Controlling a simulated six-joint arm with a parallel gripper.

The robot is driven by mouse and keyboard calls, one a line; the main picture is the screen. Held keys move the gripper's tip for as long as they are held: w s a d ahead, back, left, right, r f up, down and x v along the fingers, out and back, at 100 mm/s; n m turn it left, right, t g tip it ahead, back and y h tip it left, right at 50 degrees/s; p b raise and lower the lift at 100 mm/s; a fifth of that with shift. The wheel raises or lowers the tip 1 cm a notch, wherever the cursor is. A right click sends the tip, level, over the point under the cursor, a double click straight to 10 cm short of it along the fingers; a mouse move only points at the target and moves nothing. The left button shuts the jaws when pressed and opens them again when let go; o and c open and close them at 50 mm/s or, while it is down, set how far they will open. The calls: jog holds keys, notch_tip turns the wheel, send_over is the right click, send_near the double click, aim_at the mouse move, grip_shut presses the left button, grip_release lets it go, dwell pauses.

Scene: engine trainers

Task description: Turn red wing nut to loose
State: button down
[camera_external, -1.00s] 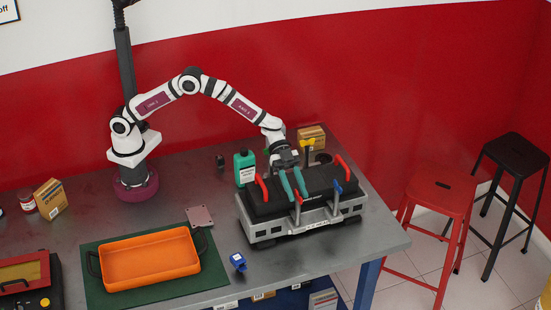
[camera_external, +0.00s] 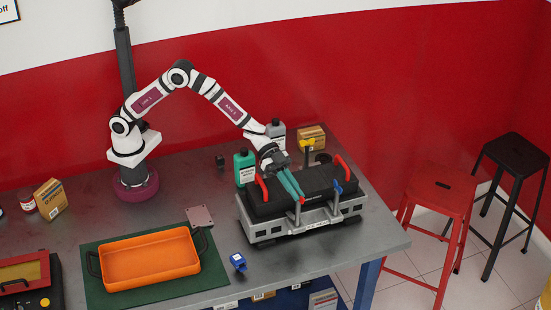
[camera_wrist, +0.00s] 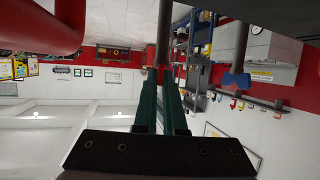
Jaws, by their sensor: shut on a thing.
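The red wing nut (camera_external: 302,200) is on an upright rod at the front of the black and grey engine trainer (camera_external: 285,207). My gripper (camera_external: 299,197), with long green fingers, is shut on the wing nut and leans down to it from the upper left. In the wrist view the green fingers (camera_wrist: 160,80) run to the rod, and a little red (camera_wrist: 151,54) shows by their tips. The fingers hide most of the nut, so its turn angle is not clear.
A blue wing nut (camera_external: 337,187) is to the right of the red one. Red handles (camera_external: 342,167) rise at the trainer's ends. A yellow part (camera_external: 308,143), green bottle (camera_external: 244,167) and grey bottle (camera_external: 276,130) stand behind. An orange tray (camera_external: 150,261) lies left.

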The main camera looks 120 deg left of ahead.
jog(key=c, duration=1)
grip_release()
jog(key=v, duration=1.5)
jog(key=shift+s+a+r, duration=0.2)
jog(key=shift+s, duration=0.05)
